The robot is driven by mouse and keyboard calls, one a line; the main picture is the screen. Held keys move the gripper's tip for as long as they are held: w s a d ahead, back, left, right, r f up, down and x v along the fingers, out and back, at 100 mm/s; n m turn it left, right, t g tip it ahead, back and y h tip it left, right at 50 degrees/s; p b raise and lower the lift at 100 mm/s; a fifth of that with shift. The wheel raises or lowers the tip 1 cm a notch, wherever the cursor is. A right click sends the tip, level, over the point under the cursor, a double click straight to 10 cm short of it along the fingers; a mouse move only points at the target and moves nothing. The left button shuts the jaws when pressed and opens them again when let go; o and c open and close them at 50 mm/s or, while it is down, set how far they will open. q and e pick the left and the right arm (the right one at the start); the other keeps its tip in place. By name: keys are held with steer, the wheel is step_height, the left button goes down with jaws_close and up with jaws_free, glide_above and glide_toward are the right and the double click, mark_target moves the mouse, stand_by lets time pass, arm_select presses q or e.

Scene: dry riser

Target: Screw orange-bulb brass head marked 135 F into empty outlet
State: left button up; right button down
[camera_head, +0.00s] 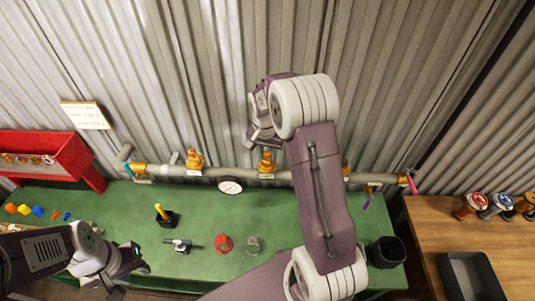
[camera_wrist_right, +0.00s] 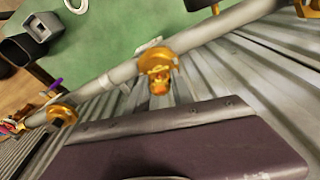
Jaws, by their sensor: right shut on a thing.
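A metal pipe (camera_head: 215,172) runs along the wall behind the green bench and carries brass fittings, one at left (camera_head: 194,158) and one at the middle (camera_head: 266,162). In the right wrist view, a brass fitting with an orange bulb (camera_wrist_right: 159,80) shows at the pipe; I cannot tell if it is seated. No 135 F marking is readable, and I cannot tell which outlet is empty. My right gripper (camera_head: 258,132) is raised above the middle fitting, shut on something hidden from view. My left gripper (camera_head: 135,260) hangs over the bench's front left; its jaws are unclear.
A red tray (camera_head: 62,160) with small brass pieces stands at left. A wooden table (camera_head: 440,215) is at right.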

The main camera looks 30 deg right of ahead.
steer(key=m, duration=0.2)
steer(key=shift+m, duration=0.4)
steer(key=m+g, duration=0.1)
steer(key=m, duration=0.3)
steer(key=shift+h, duration=0.3)
steer(key=shift+m, duration=0.9)
steer(key=shift+m+g, duration=0.3)
steer(key=shift+m, duration=0.7)
steer(key=m, duration=0.3)
steer(key=shift+m+p, duration=0.35)
steer(key=shift+m, duration=0.05)
steer(key=c, duration=1.1)
jaws_free()
steer(key=shift+s+d, duration=0.1)
steer(key=shift+s, duration=0.05)
